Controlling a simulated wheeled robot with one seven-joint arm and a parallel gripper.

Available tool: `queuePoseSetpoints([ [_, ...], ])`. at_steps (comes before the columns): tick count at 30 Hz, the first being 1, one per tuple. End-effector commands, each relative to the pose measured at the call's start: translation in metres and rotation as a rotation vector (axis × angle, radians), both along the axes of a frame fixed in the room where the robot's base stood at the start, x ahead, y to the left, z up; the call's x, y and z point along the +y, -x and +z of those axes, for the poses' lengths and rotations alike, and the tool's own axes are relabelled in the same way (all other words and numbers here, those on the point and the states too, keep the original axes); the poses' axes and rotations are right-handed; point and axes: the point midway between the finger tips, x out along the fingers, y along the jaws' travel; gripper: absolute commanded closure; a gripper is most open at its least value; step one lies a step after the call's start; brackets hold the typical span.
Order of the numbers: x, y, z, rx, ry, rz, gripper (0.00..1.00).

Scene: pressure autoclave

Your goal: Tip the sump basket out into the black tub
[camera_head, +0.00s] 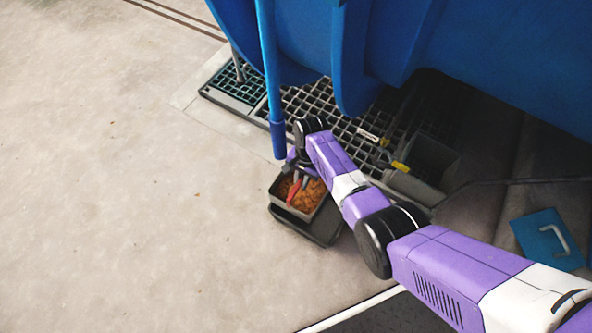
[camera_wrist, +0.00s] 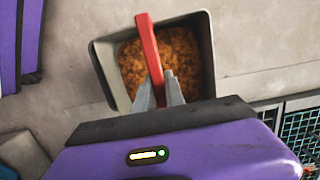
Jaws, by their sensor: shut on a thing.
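The sump basket (camera_head: 286,206) is a small grey box with a red bar handle (camera_head: 293,192), full of orange-brown crumbly matter. It also shows in the wrist view (camera_wrist: 106,72), looking upright or nearly so, with its contents inside. My gripper (camera_wrist: 159,92) is shut on the red handle; it also shows in the head view (camera_head: 301,180). The black tub (camera_head: 324,230) is on the floor, partly hidden behind the basket in the head view. The basket overlaps the tub's upper left part there; I cannot tell the height between them. I cannot make out the tub in the wrist view.
The large blue autoclave body (camera_head: 480,55) and a blue upright post (camera_head: 270,80) stand close to my arm. A black floor grating (camera_head: 310,105) and an open dark pit (camera_head: 432,160) lie behind. A blue plate with a handle (camera_head: 546,240) lies right. The floor at left is clear.

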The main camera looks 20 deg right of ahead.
Motion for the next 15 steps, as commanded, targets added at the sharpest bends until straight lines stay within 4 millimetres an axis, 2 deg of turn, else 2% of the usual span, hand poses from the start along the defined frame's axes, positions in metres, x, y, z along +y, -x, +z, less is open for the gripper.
queuePoseSetpoints([
  [3, 0.0, 0.001, -0.002, -0.004, -0.004, -0.017, 1.0],
  [15, -0.004, 0.007, 0.01, -0.11, -0.083, -0.019, 1.0],
])
